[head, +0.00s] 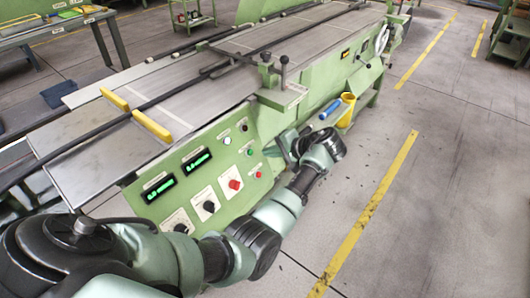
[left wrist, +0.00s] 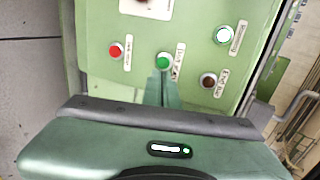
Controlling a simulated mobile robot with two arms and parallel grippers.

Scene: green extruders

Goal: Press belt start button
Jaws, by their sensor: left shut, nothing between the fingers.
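The green control panel (head: 205,160) is on the near side of the belt machine. In the left wrist view a green button (left wrist: 163,62) sits between a red button (left wrist: 115,50) and a dark button (left wrist: 208,80). The green button also shows in the head view (head: 250,152). The small labels are too blurred to read surely. My left gripper (left wrist: 164,76) is shut and empty, its tips just below the green button in the wrist picture. I cannot tell whether they touch it. In the head view the gripper (head: 284,152) is right of the buttons. My right gripper is out of view.
A lit white button (left wrist: 224,35) is at the panel's upper right in the wrist view. Two green displays (head: 158,188) and black knobs (head: 209,206) are on the panel. A yellow container (head: 346,110) and blue bottle (head: 330,109) are beyond my wrist. Floor at right is clear.

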